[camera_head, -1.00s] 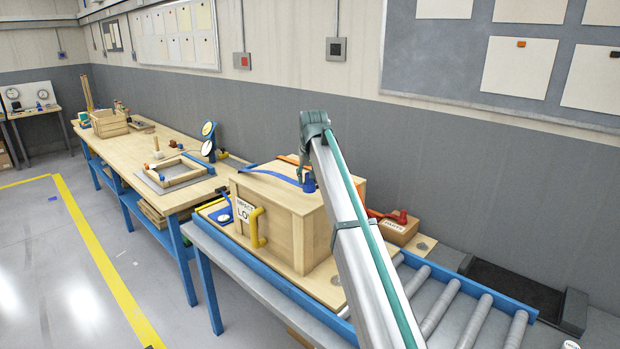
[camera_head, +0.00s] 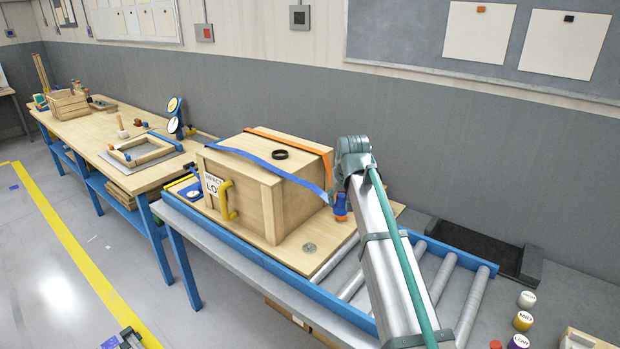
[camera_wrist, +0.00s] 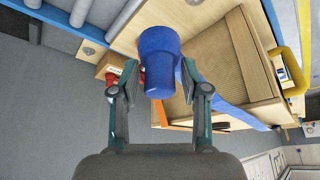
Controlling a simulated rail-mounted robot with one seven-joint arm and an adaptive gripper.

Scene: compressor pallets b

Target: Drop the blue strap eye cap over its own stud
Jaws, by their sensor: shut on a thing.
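My gripper (camera_wrist: 160,72) is shut on the blue strap eye cap (camera_wrist: 158,52), which sits between its two fingers in the wrist view. In the head view the blue cap (camera_head: 340,208) hangs off the right end of the crate, above the pallet board. The blue strap (camera_head: 272,161) runs from it across the crate top, and shows beside the cap in the wrist view (camera_wrist: 188,78). A round metal fitting (camera_head: 309,247) lies on the pallet board, apart from the cap; I cannot tell whether it is the cap's stud.
The wooden crate (camera_head: 262,200) stands on a pallet board over the roller conveyor (camera_head: 440,282). An orange strap (camera_head: 296,141) and a black ring (camera_head: 280,154) lie on its top. A yellow handle (camera_head: 227,201) juts from its front. Labelled pots (camera_head: 522,320) stand at lower right.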

